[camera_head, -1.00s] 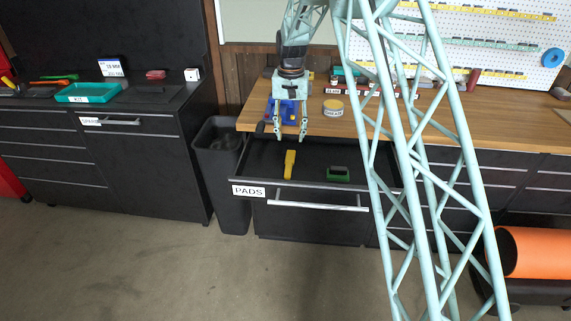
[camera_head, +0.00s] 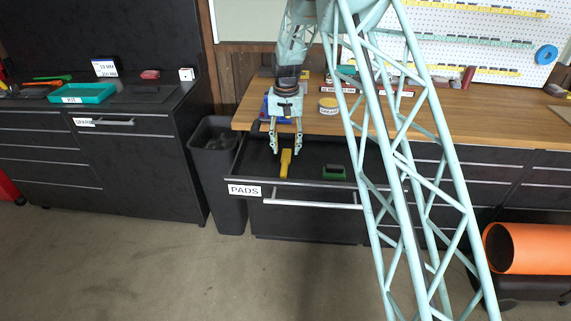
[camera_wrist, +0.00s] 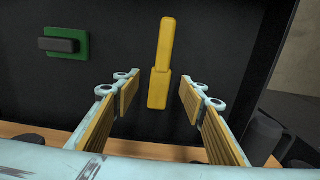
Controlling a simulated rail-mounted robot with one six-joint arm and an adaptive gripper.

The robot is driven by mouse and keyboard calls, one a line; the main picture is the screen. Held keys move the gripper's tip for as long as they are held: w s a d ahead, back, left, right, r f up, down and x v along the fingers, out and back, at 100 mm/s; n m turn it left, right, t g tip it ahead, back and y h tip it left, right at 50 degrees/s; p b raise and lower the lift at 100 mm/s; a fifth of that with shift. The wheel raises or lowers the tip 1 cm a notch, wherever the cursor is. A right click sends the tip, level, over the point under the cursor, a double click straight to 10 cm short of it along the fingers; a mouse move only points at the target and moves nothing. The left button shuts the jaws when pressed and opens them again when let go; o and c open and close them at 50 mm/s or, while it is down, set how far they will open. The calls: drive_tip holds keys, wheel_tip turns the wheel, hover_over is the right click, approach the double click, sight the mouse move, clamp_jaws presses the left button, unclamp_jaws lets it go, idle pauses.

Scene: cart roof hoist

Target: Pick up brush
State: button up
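A yellow brush (camera_head: 286,162), with a narrow handle and a wider end, lies in the open drawer labelled PADS (camera_head: 312,190). In the wrist view the brush (camera_wrist: 160,75) lies lengthwise between my fingers, beyond their tips. My gripper (camera_head: 285,148) is open and empty, pointing down over the drawer. Its two padded fingers (camera_wrist: 159,92) stand apart on either side of the brush's line, with a gap on each side. The brush's bristles cannot be made out.
A green pad with a dark block (camera_head: 334,172) lies right of the brush in the drawer. The wooden worktop (camera_head: 450,115) behind holds a yellow tin (camera_head: 328,104) and a blue item (camera_head: 268,108). A dark bin (camera_head: 217,160) stands left of the drawer. The floor in front is clear.

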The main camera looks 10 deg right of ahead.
sight(286, 159)
drive_tip(key=shift+f, duration=0.75)
drive_tip(key=shift+f, duration=0.1)
drive_tip(key=shift+f+b, duration=0.5)
drive_tip(key=shift+f, duration=1.95)
drive_tip(key=c, duration=1)
